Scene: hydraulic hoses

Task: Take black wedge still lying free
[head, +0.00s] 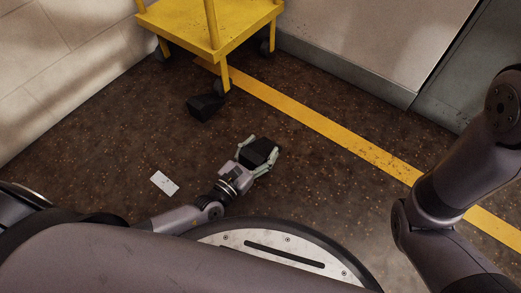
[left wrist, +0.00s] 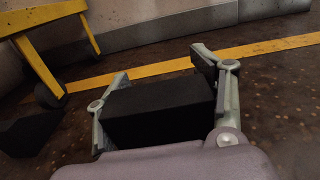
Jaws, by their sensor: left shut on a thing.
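A black wedge (head: 259,152) is between the fingers of my left gripper (head: 258,155), which is shut on it. The left wrist view shows this wedge (left wrist: 158,112) filling the space between both fingers. I cannot tell whether it touches the floor. A second black wedge (head: 205,106) lies on the floor beside a caster of the yellow cart, up and left of my left gripper. It shows in part at the left edge of the left wrist view (left wrist: 25,136). My right gripper is not in view; only part of my right arm shows.
A yellow cart (head: 225,40) on casters stands at the back left near the wall. A yellow stripe (head: 320,125) runs across the dark floor. A small white card (head: 164,183) lies left of my left gripper. The floor between the gripper and the stripe is clear.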

